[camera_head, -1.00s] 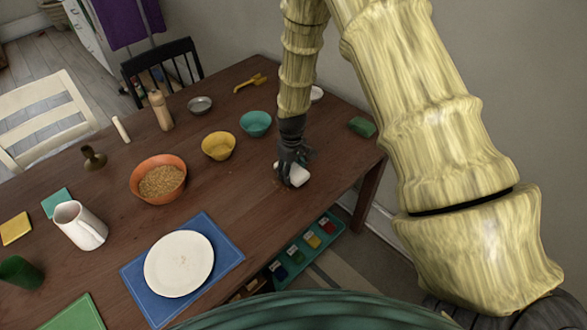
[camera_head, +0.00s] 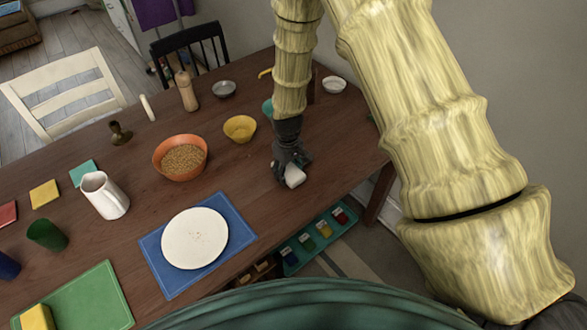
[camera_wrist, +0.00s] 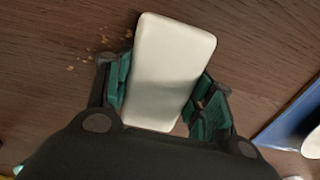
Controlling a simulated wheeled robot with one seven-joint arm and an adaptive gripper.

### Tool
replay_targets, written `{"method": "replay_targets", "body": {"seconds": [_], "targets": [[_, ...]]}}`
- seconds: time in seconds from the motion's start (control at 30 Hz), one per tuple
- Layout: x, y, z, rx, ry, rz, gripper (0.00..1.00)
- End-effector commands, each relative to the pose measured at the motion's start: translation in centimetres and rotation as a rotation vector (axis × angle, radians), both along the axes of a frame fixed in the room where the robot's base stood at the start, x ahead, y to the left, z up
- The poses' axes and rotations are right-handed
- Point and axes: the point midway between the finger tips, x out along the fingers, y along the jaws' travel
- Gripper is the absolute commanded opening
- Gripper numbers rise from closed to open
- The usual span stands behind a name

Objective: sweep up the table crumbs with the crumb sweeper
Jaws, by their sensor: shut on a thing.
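The crumb sweeper (camera_head: 294,176) is a white rounded block low over the dark wooden table, right of the blue placemat. My gripper (camera_head: 288,167) is shut on it. In the wrist view the sweeper (camera_wrist: 168,70) sits between the two green-padded fingers of my gripper (camera_wrist: 165,95). I cannot tell whether its underside touches the wood. Tan crumbs (camera_wrist: 92,57) lie on the table just left of the sweeper in the wrist view. In the head view the arm and gripper hide part of the table there.
A white plate (camera_head: 195,238) lies on a blue placemat (camera_head: 160,268) to the left. An orange bowl of grain (camera_head: 166,172), a yellow bowl (camera_head: 240,128) and a white pitcher (camera_head: 104,195) stand farther back. Bare table lies right of the gripper, up to the edge.

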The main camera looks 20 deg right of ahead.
Motion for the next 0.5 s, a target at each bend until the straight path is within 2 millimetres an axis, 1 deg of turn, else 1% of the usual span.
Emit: {"method": "replay_targets", "body": {"seconds": [0.07,0.13,0.2,0.27,0.5], "targets": [[-0.2,0.5,-0.2,0.000,0.002,-0.002,0.23],[-0.2,0.6,0.3,0.001,0.001,-0.004,0.23],[-0.2,0.5,1.6,0.000,0.000,-0.004,0.23],[-0.2,0.5,1.9,0.001,0.001,-0.004,0.23],[-0.1,0.5,4.1,0.000,0.001,-0.003,0.23]]}}
